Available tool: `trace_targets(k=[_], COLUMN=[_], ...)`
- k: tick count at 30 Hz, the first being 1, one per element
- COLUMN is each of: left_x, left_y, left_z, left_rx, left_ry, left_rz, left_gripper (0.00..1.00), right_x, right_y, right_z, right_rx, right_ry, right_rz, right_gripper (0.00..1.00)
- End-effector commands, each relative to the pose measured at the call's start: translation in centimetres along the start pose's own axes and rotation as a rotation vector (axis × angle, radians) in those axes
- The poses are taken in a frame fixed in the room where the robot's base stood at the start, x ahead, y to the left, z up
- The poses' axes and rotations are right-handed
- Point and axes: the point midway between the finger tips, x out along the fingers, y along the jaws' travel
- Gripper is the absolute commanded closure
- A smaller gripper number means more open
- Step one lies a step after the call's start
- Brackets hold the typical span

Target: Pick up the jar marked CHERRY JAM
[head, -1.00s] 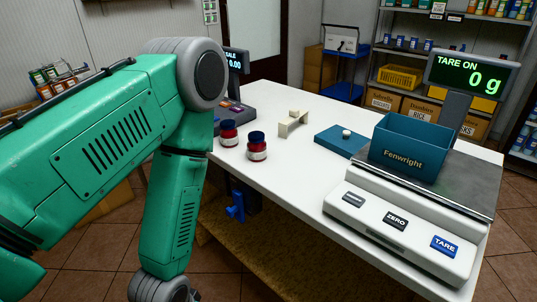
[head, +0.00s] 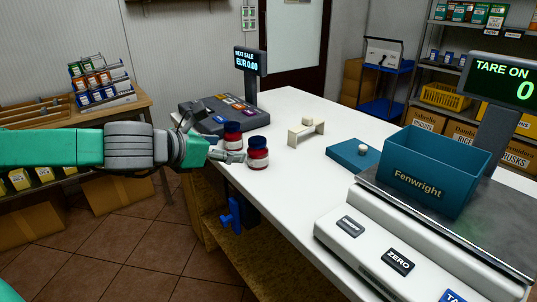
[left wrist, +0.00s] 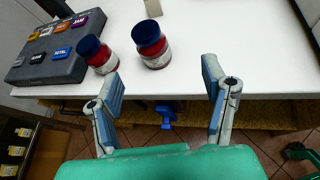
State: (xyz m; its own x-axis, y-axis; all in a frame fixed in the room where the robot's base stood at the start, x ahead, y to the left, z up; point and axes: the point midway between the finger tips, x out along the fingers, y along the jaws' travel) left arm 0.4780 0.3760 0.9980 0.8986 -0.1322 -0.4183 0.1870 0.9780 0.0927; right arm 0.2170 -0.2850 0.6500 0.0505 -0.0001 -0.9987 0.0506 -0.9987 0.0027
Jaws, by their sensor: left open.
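Two jars with dark blue lids, red contents and pale labels stand upright near the counter's left edge: a farther jar (head: 232,134) and a nearer jar (head: 257,153). In the left wrist view they are the left jar (left wrist: 101,56) and the right jar (left wrist: 151,43). Their label words are too small to read, so I cannot tell which is CHERRY JAM. My left gripper (head: 213,138) is open and empty, just left of the jars. In the left wrist view its spread fingers (left wrist: 161,80) point toward the counter, with the right jar ahead between them. My right gripper is not in view.
The till (head: 225,112) stands behind the jars. A cream stand (head: 305,133), blue slab (head: 352,155) and scale (head: 400,245) with a teal bin (head: 432,170) are on the white counter (head: 290,185).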

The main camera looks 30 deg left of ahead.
Motion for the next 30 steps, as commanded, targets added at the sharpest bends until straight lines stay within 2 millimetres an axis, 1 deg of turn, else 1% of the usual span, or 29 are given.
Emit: trace_targets(k=[1,5,8,18,21,26,30], left_x=[-0.3,-0.2,1.0,6.6,7.6,8.4,10.5], left_y=[0.8,1.6,1.7,1.1,1.1,1.5,1.4], left_z=[0.3,0.6,0.5,1.0,1.1,1.1,1.2], left_rx=[-0.051,-0.105,-0.106,-0.094,-0.097,-0.102,-0.100], left_ry=[-0.019,-0.037,-0.034,-0.032,-0.033,-0.036,-0.034], left_rz=[0.009,0.018,0.020,0.020,0.019,0.018,0.018], left_gripper=[0.33,0.33,0.33,0.33,0.33,0.33,0.33], right_x=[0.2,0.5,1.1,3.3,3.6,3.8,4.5], right_y=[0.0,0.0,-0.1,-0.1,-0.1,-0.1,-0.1], right_z=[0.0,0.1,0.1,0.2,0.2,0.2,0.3], right_rx=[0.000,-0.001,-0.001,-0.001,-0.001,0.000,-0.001], right_ry=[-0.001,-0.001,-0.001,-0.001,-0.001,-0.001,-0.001], right_rz=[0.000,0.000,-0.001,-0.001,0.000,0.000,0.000], right_gripper=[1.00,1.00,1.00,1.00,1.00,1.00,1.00])
